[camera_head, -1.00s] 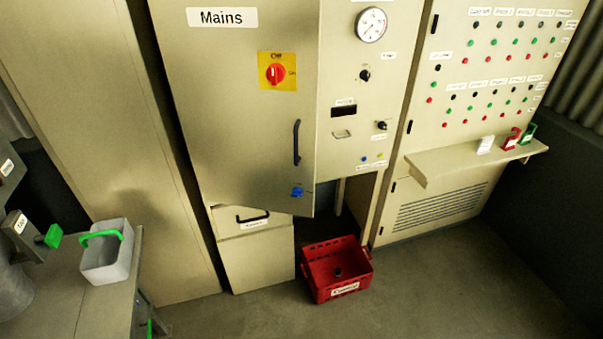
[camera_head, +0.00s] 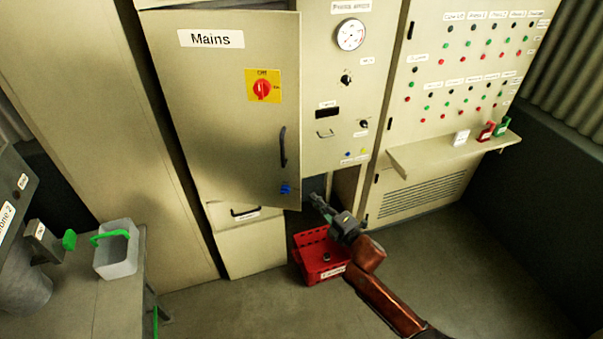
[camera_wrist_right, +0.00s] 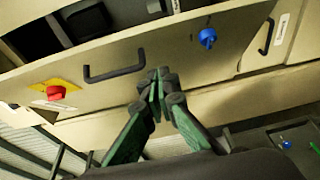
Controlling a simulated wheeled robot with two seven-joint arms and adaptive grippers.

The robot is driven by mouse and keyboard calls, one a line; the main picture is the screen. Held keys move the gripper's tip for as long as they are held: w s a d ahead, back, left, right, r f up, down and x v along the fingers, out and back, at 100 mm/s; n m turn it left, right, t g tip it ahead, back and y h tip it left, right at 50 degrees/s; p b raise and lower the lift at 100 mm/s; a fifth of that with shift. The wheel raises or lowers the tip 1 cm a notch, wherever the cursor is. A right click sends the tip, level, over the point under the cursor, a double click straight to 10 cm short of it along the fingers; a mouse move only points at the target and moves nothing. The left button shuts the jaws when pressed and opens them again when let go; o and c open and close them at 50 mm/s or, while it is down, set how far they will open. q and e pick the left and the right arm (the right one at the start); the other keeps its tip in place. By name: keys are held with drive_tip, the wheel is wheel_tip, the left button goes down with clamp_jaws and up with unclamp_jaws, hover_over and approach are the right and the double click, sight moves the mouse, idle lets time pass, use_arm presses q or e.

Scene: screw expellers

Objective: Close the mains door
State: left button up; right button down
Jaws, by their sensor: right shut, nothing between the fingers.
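The beige mains door (camera_head: 215,120), labelled "Mains", stands ajar, its right edge apart from the cabinet. It has a red switch on a yellow plate (camera_head: 263,87), a black handle (camera_head: 283,147) and a blue knob (camera_head: 285,189). My right gripper (camera_head: 316,199) is shut and empty, near the door's lower right corner. In the right wrist view its fingertips (camera_wrist_right: 158,82) overlap the door face between the door handle (camera_wrist_right: 113,73) and the blue knob (camera_wrist_right: 207,38); contact cannot be told. The dark cabinet interior (camera_wrist_right: 75,25) shows past the door edge. My left gripper is out of view.
A red crate (camera_head: 308,243) stands on the floor below my right arm. A lower drawer with a handle (camera_head: 246,212) is under the door. A gauge panel (camera_head: 340,90) and a shelf (camera_head: 450,152) are to the right.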

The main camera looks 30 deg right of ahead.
approach(295, 169)
drive_tip(key=w+a, duration=0.3)
drive_tip(key=shift+w+d+f+p, duration=0.1)
drive_tip(key=shift+w+d+p, duration=0.55)
drive_tip(key=shift+w+d, duration=0.8)
drive_tip(key=shift+w, duration=0.1)
